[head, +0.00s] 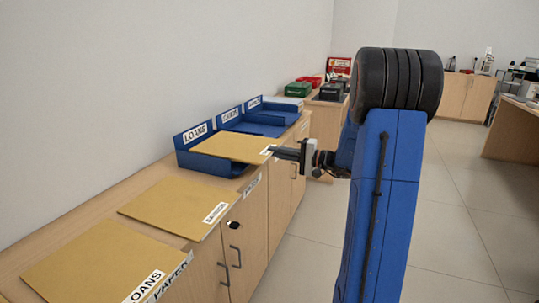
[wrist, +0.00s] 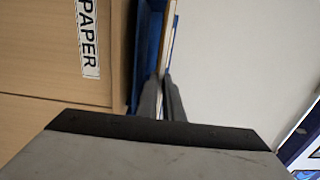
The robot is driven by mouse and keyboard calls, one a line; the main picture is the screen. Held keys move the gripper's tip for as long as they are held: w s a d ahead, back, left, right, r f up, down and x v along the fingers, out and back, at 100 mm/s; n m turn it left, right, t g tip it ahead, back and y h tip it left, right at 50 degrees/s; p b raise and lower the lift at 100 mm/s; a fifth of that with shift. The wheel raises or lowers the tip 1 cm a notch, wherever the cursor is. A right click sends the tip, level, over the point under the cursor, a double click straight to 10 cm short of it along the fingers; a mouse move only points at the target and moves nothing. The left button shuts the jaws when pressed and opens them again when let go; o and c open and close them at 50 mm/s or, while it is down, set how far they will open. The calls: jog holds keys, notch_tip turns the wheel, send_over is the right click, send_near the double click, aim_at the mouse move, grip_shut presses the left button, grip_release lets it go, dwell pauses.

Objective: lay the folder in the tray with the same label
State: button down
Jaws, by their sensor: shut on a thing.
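My gripper (head: 277,152) is shut on the near right edge of a tan folder (head: 230,147). The folder is held roughly flat over the front blue tray (head: 190,162), whose back plate reads LOANS. Its white label is partly covered by my gripper, and I cannot read it. Two more blue trays (head: 262,129) stand behind, with labels too small to read surely. In the wrist view my gripper's fingers (wrist: 165,98) pinch the folder, seen edge-on (wrist: 168,45), beside a blue tray wall (wrist: 146,50).
Two tan folders lie on the counter in front: one labelled LOANS (head: 95,268), another (head: 175,205) with an unclear label. A PAPER label (wrist: 89,38) is on the wooden cabinet front. Green and red boxes (head: 298,89) stand farther back. Floor to the right is clear.

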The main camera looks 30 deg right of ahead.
jog(key=s+d+r, duration=0.3)
jog(key=s+d, duration=0.2)
jog(key=s, duration=0.2)
jog(key=shift+s+d+r, duration=0.2)
jog(key=shift+s+d, duration=0.05)
jog(key=shift+d, duration=0.15)
dwell(0.4)
